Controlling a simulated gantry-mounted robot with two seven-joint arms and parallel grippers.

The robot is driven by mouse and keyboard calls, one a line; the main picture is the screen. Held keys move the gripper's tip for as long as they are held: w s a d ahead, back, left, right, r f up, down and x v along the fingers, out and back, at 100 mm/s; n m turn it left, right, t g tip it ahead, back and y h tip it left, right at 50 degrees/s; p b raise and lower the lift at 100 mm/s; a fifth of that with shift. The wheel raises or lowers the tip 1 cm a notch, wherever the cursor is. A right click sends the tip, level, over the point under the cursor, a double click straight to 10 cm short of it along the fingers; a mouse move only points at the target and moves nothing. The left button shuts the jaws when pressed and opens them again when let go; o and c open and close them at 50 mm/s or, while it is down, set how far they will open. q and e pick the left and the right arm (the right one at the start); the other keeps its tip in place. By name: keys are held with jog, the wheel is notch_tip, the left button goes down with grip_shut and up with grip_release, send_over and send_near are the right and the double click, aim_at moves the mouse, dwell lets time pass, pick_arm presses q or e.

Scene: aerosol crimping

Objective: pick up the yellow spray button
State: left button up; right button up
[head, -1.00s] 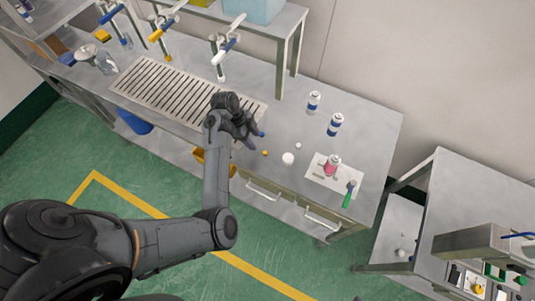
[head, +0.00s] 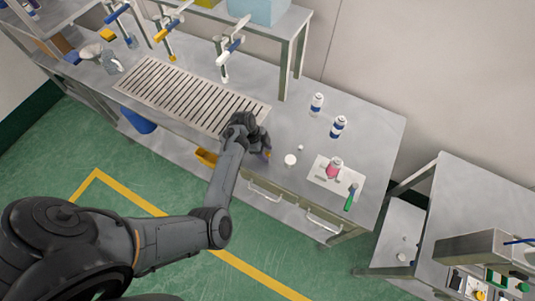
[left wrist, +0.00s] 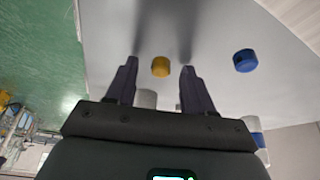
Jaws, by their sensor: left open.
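The small yellow spray button (head: 267,154) is on the metal bench, right at the fingertips of my left gripper (head: 262,149) in the head view. In the left wrist view the yellow button (left wrist: 160,66) appears between the two dark fingertips of my left gripper (left wrist: 158,66), with a gap on each side. The fingers are apart and hold nothing. How far the tips are above the bench is hard to tell. My right gripper is not in view.
A white round piece (head: 290,160) and a smaller white one (head: 300,147) are close to the right. A pink bottle (head: 334,168) and a green-handled tool (head: 350,197) are further right. A slotted grate (head: 180,95) lies left.

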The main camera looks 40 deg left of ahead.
pick_arm(q)
grip_shut()
dwell(0.4)
